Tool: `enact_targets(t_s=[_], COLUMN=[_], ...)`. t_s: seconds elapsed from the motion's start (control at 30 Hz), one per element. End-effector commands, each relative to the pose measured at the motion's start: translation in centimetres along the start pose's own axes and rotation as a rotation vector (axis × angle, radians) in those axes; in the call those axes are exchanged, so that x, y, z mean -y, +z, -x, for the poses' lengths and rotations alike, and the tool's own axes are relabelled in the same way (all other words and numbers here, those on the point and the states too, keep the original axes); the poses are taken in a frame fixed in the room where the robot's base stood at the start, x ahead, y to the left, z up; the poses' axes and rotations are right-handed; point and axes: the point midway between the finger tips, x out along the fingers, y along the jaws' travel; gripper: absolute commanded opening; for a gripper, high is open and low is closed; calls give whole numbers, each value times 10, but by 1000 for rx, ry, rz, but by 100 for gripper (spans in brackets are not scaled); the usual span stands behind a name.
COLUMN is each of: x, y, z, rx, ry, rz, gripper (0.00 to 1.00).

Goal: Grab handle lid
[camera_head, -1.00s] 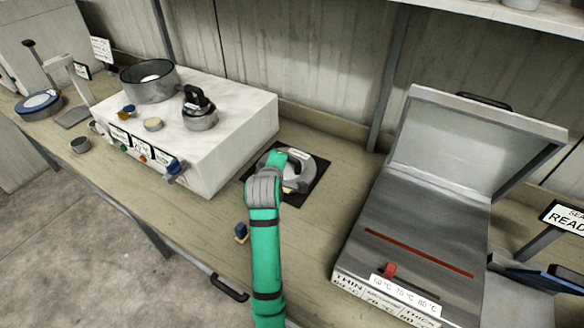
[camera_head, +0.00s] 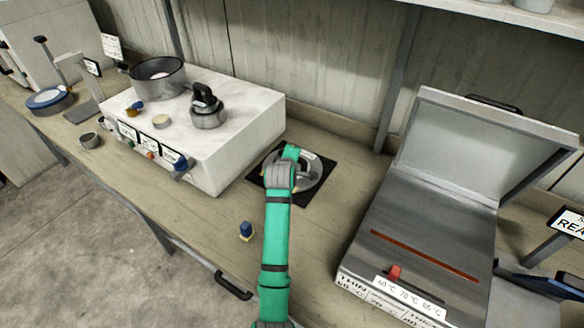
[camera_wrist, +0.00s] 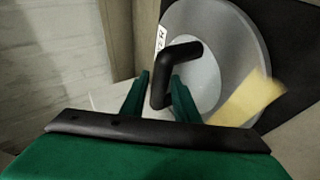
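A round grey lid (camera_head: 313,172) lies on a black square mat (camera_head: 322,186) on the bench, partly hidden by my arm in the head view. In the wrist view the lid (camera_wrist: 226,40) has a pale centre and a bent black handle (camera_wrist: 160,82). My gripper (camera_wrist: 160,98) is at the lid, with its two green fingers apart. The handle stands between the fingers, with no clear grip on it. In the head view my gripper (camera_head: 291,156) is over the mat and its fingers are hard to make out. A yellowish piece (camera_wrist: 245,97) shows against the lid.
A white box (camera_head: 235,140) to the left carries a grey pot (camera_head: 157,88) and a small grey vessel with a black handle (camera_head: 208,118). An open metal heat sealer (camera_head: 420,235) stands to the right.

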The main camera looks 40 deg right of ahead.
Motion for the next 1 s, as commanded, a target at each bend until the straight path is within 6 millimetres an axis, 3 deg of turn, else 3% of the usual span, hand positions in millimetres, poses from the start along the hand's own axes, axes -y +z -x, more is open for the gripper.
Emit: enact_targets(t_s=[0.27, 0.37, 0.4, 1.0], x=[-1, -1, -1, 0], y=[0, 0, 0, 1], z=[-2, -2, -2, -3], rx=[0, 0, 0, 1], ry=[1, 1, 1, 0], rz=[-1, -1, -1, -1], gripper=[28, 4, 0, 0])
